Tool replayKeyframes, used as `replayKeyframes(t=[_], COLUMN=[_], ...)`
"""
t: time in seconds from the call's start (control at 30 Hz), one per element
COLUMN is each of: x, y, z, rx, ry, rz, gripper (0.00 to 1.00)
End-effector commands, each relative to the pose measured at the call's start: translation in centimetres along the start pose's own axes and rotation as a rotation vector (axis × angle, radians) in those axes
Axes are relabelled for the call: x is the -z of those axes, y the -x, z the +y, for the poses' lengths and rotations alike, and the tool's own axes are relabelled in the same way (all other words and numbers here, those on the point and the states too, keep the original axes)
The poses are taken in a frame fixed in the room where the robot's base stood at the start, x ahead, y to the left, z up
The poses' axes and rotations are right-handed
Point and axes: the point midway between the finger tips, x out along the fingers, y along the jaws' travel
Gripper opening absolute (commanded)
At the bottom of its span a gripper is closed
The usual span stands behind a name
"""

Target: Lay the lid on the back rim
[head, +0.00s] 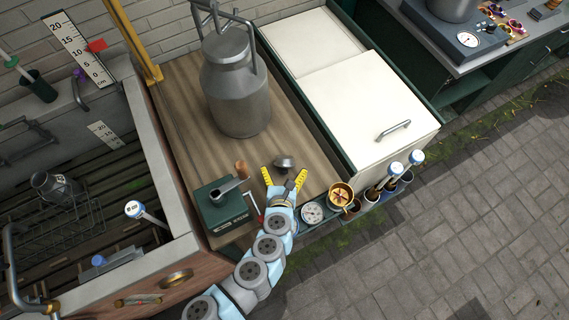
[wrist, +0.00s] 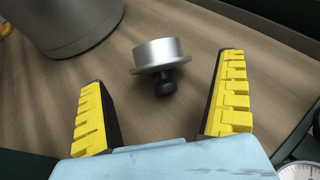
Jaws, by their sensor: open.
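A small silver metal lid (head: 285,161) with a black knob is over the wooden shelf top (head: 182,118), in front of the churn (head: 237,90). In the wrist view the lid (wrist: 160,54) has its knob facing me; I cannot tell how it is supported. My gripper (head: 284,174) is open. In the wrist view its yellow-padded fingers stand wide on either side of the lid, apart from it, with the lid near the fingertips. The grey basin at left has a back rim (head: 62,82) along the brick wall; I cannot tell if this is the named rim.
A dark green box (head: 222,204) with a wooden-handled tool stands left of my gripper. Gauges and cups (head: 340,195) line the shelf front. A green chest with white panels (head: 368,110) stands right. A yellow post (head: 133,42) rises at left.

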Motion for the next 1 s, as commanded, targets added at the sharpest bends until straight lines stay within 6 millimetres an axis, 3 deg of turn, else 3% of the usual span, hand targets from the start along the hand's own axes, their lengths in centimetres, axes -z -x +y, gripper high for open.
replayKeyframes(t=[0.33,0.73,0.93,0.97,1.0], x=[0.0,0.1,0.1,0.1,0.1], y=[-3.8,-4.4,-4.4,-4.4,-4.4], z=[0.0,0.0,0.0,0.0,0.0], rx=[-0.001,0.0,0.0,0.0,0.0], ry=[0.001,0.0,0.0,0.001,0.001], rz=[0.0,0.001,0.001,0.001,0.001], gripper=[1.0,1.0,0.43,0.34,0.34])
